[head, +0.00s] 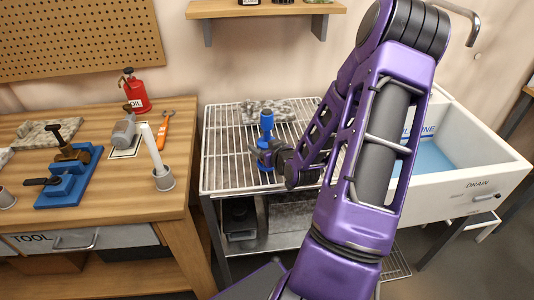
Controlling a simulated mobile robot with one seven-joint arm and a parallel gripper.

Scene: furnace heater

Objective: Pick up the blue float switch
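The blue float switch (267,120) stands upright on the white wire rack (222,180), with its blue cylinder top showing. My dark gripper (263,155) is at the float switch's middle and lower part, reaching in from the right at the end of my purple arm. The fingers overlap the switch and hide part of its stem. Some blue shows below them. The fingers are too small and dark to tell whether they are closed on it.
A white sink (465,185) stands to the right. On the wooden bench (100,190) at left are a red oil can (135,92), an orange wrench (164,130) and a blue vise (68,180). A shelf (265,9) hangs above.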

